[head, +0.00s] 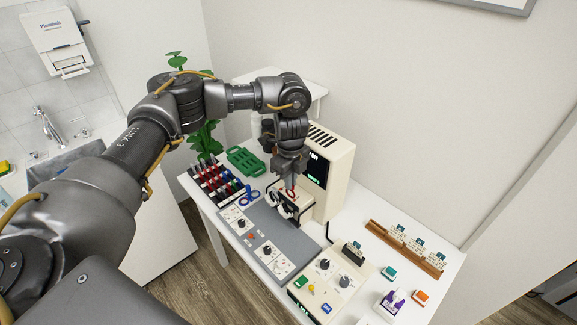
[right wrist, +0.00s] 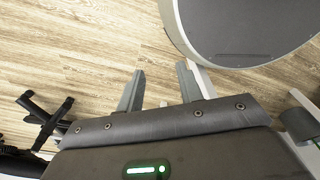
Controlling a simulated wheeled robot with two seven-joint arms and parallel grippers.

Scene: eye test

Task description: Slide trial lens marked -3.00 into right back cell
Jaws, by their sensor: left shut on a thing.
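My left gripper (head: 291,184) points down over the table and is shut on a small red-rimmed lens (head: 292,193). Its marking is too small to read. The lens is right at the top of the dark trial frame (head: 283,211), which is mounted at the front of a beige block; I cannot tell whether the lens sits in a cell or just above it. The gripper partly hides the area behind it. A lens rack (head: 216,184) with several red and dark-rimmed lenses stands at the left. My right gripper (right wrist: 160,78) shows in the right wrist view, open and empty above the wooden floor.
A beige machine with a dark screen (head: 316,168) stands just behind the left gripper. A green tray (head: 246,161) and blue rings (head: 248,196) lie near the rack. A control box (head: 326,284), a wooden card holder (head: 404,249) and a purple-labelled bottle (head: 391,302) occupy the right side.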

